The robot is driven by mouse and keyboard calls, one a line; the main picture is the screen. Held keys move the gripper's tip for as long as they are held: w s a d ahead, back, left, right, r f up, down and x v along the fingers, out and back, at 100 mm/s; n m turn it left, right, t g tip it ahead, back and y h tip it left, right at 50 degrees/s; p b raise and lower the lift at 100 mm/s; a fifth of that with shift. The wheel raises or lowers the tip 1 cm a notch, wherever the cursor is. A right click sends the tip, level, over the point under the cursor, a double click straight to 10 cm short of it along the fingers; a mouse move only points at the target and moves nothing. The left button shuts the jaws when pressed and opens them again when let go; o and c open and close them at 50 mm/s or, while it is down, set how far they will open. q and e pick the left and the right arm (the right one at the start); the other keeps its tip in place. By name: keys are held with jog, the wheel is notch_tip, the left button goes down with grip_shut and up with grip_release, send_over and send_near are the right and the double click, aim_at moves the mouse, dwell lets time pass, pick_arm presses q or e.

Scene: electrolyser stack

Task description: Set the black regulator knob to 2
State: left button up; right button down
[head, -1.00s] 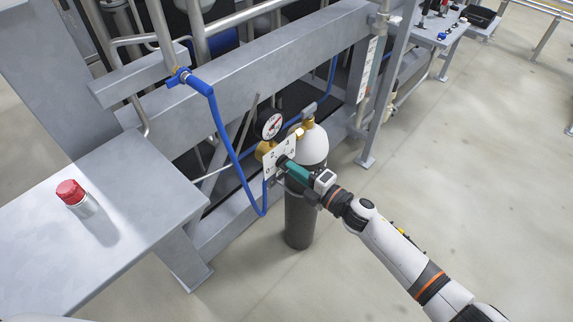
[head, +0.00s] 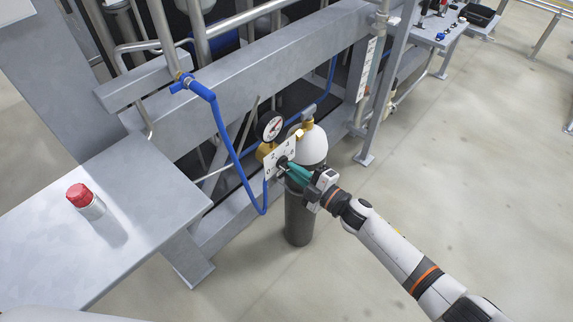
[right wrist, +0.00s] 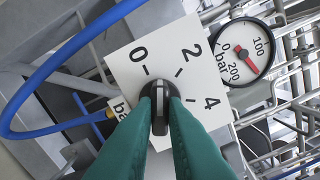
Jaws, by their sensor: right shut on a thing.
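The black regulator knob (right wrist: 160,98) sits on a white dial plate (right wrist: 136,52) marked 0, 2, 4 and bar. In the right wrist view its ridge stands nearly upright, its upper end between the 0 and 2 marks. The plate (head: 273,161) is in front of the gas cylinder (head: 299,215) in the head view. My left gripper is not in view.
A pressure gauge (head: 270,126) sits above the plate. A blue hose (head: 231,147) hangs left of it, along the grey frame. A grey bench (head: 120,205) at left carries a red-capped can (head: 84,200).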

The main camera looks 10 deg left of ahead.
jog(key=shift+m+p, duration=0.75)
jog(key=shift+m, duration=1.35)
jog(key=m+p, duration=0.1)
jog(key=m, duration=0.1)
jog(key=shift+m, duration=0.3)
jog(key=c, duration=1.3)
grip_release()
